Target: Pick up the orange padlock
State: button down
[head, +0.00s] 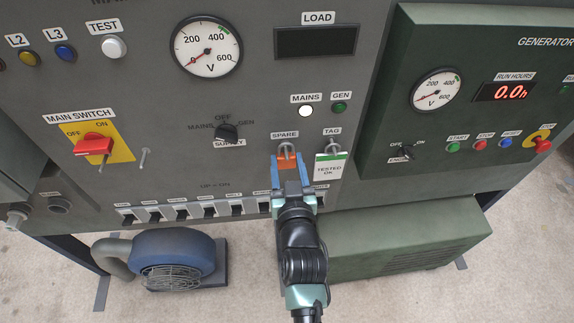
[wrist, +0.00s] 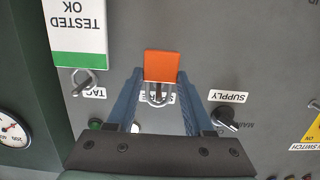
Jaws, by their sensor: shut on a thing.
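The orange padlock (head: 287,164) is at the SPARE hook on the grey panel, its metal shackle up at the hook. My gripper (head: 288,158) reaches up from below with one blue finger on each side of the padlock body. In the wrist view, which is upside down, the padlock (wrist: 162,65) sits between the fingertips of my gripper (wrist: 161,74), which are shut on its sides. The shackle still appears to be around the hook (wrist: 158,93); its exact contact is hard to tell.
A TESTED OK tag (head: 329,167) hangs close on the right from the TAG hook. A row of breaker switches (head: 210,210) lies below. The supply selector knob (head: 227,132) is to the left, and the green generator panel (head: 440,172) is further right.

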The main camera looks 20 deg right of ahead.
jog(key=f+b+v, duration=0.2)
jog(key=b+v, duration=0.2)
jog(key=v, duration=1.3)
jog(key=shift+s+a+f, duration=0.2)
jog(key=shift+s+f, duration=0.05)
jog(key=shift+s, duration=0.3)
jog(key=shift+r+p, duration=0.3)
jog(key=shift+r, duration=0.1)
jog(key=shift+s+a, duration=0.1)
jog(key=shift+s, duration=0.2)
jog(key=shift+f+v, duration=0.15)
jog(key=shift+v, duration=0.8)
jog(key=shift+f+v, duration=0.15)
jog(key=shift+v, duration=0.75)
jog(key=shift+s, duration=0.2)
jog(key=shift+f+p+v, duration=0.25)
jog(key=shift+p+v, duration=0.05)
jog(key=shift+v, duration=1.15)
jog(key=shift+f+p+v, duration=0.2)
jog(key=shift+p+v, duration=0.1)
jog(key=shift+v, duration=1.15)
jog(key=shift+a, duration=0.1)
